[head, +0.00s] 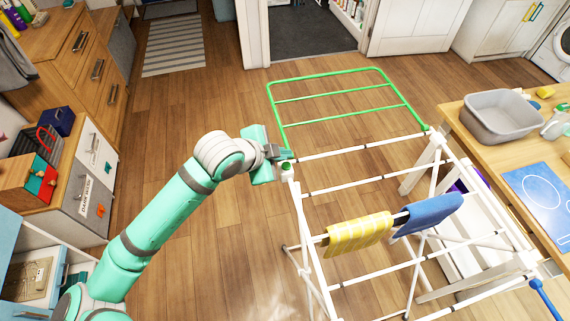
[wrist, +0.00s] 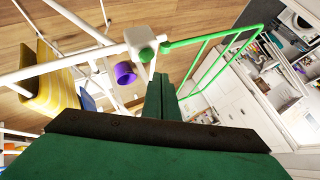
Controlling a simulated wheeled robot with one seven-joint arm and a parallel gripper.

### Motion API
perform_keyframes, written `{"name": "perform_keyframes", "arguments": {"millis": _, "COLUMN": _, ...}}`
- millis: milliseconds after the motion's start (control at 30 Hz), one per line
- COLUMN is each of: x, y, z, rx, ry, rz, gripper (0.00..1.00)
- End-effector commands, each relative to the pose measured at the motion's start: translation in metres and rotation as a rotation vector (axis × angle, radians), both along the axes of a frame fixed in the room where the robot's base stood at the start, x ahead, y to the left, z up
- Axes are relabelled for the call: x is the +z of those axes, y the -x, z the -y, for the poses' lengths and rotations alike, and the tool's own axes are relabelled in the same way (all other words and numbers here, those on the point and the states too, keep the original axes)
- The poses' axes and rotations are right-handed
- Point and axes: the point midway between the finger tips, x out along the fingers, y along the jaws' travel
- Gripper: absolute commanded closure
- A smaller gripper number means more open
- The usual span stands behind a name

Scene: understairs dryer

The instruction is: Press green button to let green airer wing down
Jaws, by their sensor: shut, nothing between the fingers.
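The white airer (head: 345,183) stands on the floor. Its green wing (head: 335,94) extends from the far end, and it also shows in the wrist view (wrist: 205,55). The green button (head: 287,166) sits on the white corner block at the airer's far left. In the wrist view the button (wrist: 146,55) is just left of and beyond my fingertips. My gripper (head: 284,153) is shut and empty, right beside that corner and the wing's hinge. In the wrist view its closed fingers (wrist: 161,92) point at the corner. I cannot tell whether they touch it.
A yellow towel (head: 358,235) and a blue towel (head: 430,214) hang on the airer's rails. A wooden counter with a grey basin (head: 500,115) stands at right. Drawers (head: 95,150) stand at left. The floor beyond the airer is clear.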

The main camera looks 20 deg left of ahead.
Motion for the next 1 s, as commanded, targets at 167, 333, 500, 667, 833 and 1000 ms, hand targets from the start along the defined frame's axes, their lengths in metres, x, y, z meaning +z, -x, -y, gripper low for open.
{"name": "perform_keyframes", "arguments": {"millis": 167, "x": -0.013, "y": 0.001, "z": -0.003, "rx": 0.005, "ry": -0.001, "rz": -0.001, "gripper": 1.00}}
{"name": "perform_keyframes", "arguments": {"millis": 333, "x": -0.017, "y": 0.002, "z": -0.005, "rx": 0.008, "ry": -0.001, "rz": 0.000, "gripper": 1.00}}
{"name": "perform_keyframes", "arguments": {"millis": 500, "x": -0.017, "y": 0.002, "z": -0.005, "rx": 0.009, "ry": -0.001, "rz": 0.000, "gripper": 1.00}}
{"name": "perform_keyframes", "arguments": {"millis": 667, "x": -0.017, "y": 0.002, "z": -0.005, "rx": 0.008, "ry": -0.001, "rz": 0.000, "gripper": 1.00}}
{"name": "perform_keyframes", "arguments": {"millis": 833, "x": -0.017, "y": 0.001, "z": -0.004, "rx": 0.007, "ry": -0.001, "rz": 0.000, "gripper": 1.00}}
{"name": "perform_keyframes", "arguments": {"millis": 1000, "x": -0.017, "y": 0.001, "z": -0.004, "rx": 0.006, "ry": -0.001, "rz": 0.000, "gripper": 1.00}}
